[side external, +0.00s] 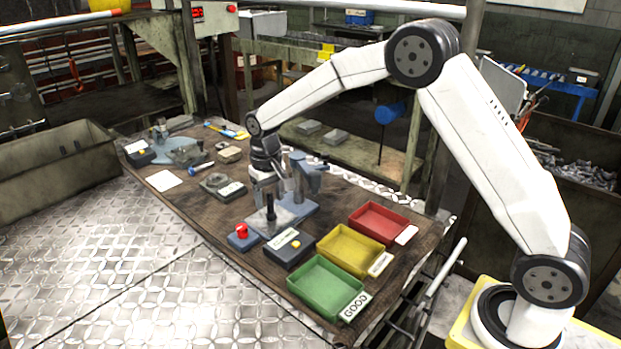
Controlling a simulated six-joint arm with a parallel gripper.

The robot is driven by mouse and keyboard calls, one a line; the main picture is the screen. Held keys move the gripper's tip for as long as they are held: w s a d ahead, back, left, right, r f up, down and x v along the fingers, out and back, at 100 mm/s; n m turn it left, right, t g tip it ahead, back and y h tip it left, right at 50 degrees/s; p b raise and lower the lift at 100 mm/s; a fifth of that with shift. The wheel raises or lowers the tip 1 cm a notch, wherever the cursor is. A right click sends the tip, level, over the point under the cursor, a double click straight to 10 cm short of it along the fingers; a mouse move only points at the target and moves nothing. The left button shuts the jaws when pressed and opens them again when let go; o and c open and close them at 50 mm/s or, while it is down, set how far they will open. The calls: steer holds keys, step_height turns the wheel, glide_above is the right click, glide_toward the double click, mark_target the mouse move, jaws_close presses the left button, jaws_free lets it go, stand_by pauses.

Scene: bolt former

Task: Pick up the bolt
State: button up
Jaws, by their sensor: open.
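A dark, upright, bolt-like piece (270,207) stands on a grey metal plate (292,217) near the middle of the bench. It is small here, and I cannot be sure that it is the bolt. My gripper (263,196) points down just above and behind this piece, beside a grey-blue upright fixture (299,178). My gripper is open. Its fingertips are small and partly merge with the fixture, so I cannot tell whether they touch anything.
Green (326,287), yellow (350,249) and red (378,222) trays stand at the bench's right end. A red-button box (242,236) and a black box (288,249) sit at the front edge. Tools and a second fixture (182,152) lie to the left.

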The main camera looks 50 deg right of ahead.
steer(key=shift+f, duration=1.3)
jaws_close()
